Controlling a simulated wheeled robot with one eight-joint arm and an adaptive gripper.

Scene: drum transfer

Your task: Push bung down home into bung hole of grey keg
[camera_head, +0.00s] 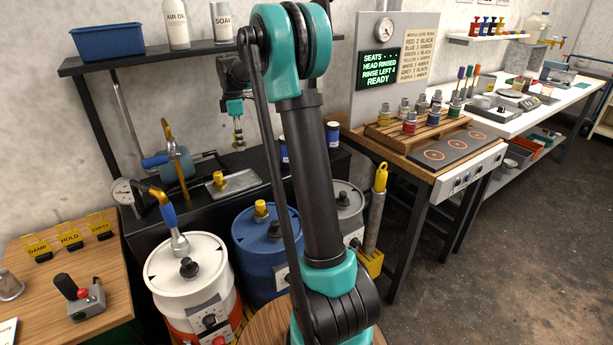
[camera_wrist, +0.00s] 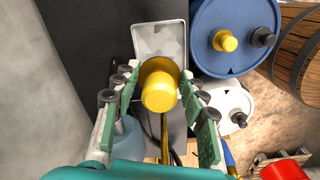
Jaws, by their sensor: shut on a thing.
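My gripper (camera_head: 239,138) is high above the back bench in the head view. In the wrist view, my gripper's (camera_wrist: 158,98) green finger pads stand on both sides of a yellow bung (camera_wrist: 160,92), and it is shut on it. In the head view the held bung is small and mostly covered by the fingers. The grey keg (camera_head: 350,200) stands to the right of the blue keg, partly behind my arm. I cannot make out its bung hole. My gripper is well to its left and above it.
A metal tray (camera_head: 241,184) with another yellow bung (camera_head: 218,180) lies below my gripper. The blue keg (camera_head: 256,238) has a yellow bung in its top. A white keg (camera_head: 165,283) carries a tap. A yellow-handled tool (camera_head: 377,200) stands right of the grey keg. A pump (camera_head: 176,160) stands left.

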